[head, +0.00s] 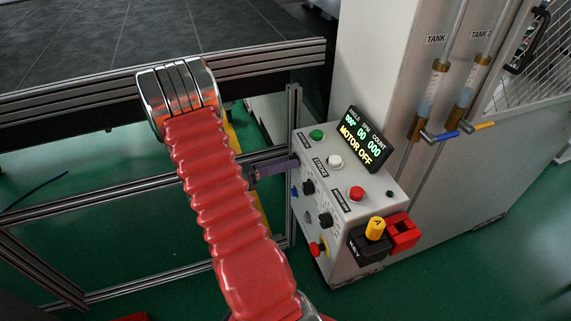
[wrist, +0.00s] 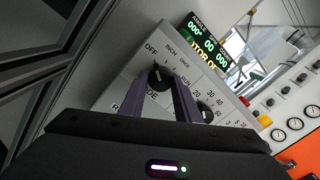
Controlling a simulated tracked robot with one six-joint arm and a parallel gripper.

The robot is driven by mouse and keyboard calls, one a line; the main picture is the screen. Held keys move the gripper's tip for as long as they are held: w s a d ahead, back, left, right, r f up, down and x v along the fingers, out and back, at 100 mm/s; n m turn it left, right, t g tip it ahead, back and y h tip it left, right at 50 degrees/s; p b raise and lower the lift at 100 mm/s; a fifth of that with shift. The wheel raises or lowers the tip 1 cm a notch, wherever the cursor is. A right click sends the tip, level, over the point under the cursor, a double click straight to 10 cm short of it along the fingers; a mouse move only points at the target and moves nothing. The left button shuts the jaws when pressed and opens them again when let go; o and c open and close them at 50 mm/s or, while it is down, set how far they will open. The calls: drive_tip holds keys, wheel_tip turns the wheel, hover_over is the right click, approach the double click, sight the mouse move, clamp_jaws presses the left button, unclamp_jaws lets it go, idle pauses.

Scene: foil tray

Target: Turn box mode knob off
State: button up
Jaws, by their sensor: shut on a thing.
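The black mode knob (wrist: 158,76) sits on the sloped face of the grey control box (wrist: 128,80), below the labels OFF and INCH in the wrist view. The way its pointer faces is too small to tell surely. My gripper (wrist: 162,86) has its two purple fingers on either side of the knob and is shut on it. In the head view my gripper (head: 275,167) reaches the box's upper left side from the left, and its fingertips hide the mode knob. The display (head: 359,140) on top of the box reads MOTOR OFF.
Green, white and red buttons (head: 356,194) and other black knobs (head: 326,219) share the box face. A black and red block with a yellow plug (head: 376,228) is at its right. A metal frame (head: 292,130) stands close behind my gripper.

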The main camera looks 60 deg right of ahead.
drive_tip(key=o, duration=1)
drive_tip(key=shift+w, duration=0.1)
drive_tip(key=shift+o, duration=0.2)
drive_tip(key=v, duration=1.3)
drive_tip(key=shift+w+a, duration=0.25)
drive_tip(key=shift+a, duration=0.05)
